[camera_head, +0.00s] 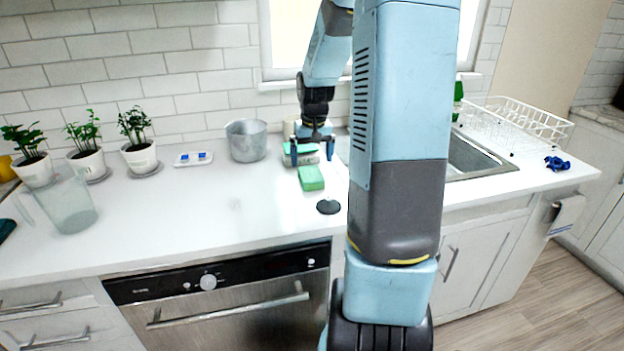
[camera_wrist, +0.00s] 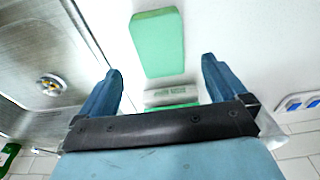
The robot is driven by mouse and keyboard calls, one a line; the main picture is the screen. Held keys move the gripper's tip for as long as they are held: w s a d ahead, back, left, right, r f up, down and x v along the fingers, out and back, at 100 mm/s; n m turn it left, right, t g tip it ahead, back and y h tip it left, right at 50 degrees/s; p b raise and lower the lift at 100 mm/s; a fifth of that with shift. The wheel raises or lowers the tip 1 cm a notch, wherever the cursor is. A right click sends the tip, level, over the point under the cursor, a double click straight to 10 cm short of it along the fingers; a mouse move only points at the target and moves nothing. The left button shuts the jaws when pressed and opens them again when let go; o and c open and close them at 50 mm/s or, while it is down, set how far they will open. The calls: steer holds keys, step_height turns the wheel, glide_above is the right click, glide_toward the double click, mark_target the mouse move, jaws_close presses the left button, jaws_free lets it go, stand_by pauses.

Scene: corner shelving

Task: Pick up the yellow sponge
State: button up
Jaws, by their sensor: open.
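No plainly yellow sponge shows. A green sponge-like block (camera_head: 311,178) lies flat on the white counter left of the sink; it also shows in the wrist view (camera_wrist: 158,42), just beyond the fingertips. My gripper (camera_head: 311,152) is open and points down over the counter behind that block. In the wrist view my gripper (camera_wrist: 162,66) has its two blue fingers wide apart, with nothing held. A pale printed item with a green edge (camera_wrist: 170,95) shows between the fingers in the picture. Whether the fingers touch anything cannot be told.
A grey metal pot (camera_head: 246,141) stands left of my gripper. A dark round stopper (camera_head: 328,207) lies in front of the green block. The sink (camera_head: 470,158) is to the right, partly behind my arm. The counter's middle is clear.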

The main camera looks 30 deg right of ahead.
mark_target(311, 174)
steer(key=shift+w+f, duration=0.15)
steer(key=shift+f, duration=1.5)
steer(key=shift+w+f, duration=0.1)
steer(key=shift+f, duration=1.55)
steer(key=shift+c, duration=0.5)
steer(key=c, duration=1)
steer(key=shift+r, duration=0.5)
step_height(311, 174, up, 3)
steer(key=shift+s+f, duration=0.1)
steer(key=shift+f, duration=0.1)
steer(key=s+r, duration=0.2)
steer(key=s+a+r, duration=0.1)
steer(key=s+r, duration=0.1)
steer(key=r, duration=0.1)
steer(key=s+a+r, duration=0.1)
steer(key=s, duration=0.2)
steer(key=s+a+r, duration=0.1)
steer(key=s+r, duration=0.1)
steer(key=s, duration=0.1)
steer(key=s+r, duration=0.1)
steer(key=s, duration=0.2)
steer(key=shift+s+a+r, duration=0.15)
steer(key=shift+a+r, duration=0.1)
steer(key=shift+a, duration=0.15)
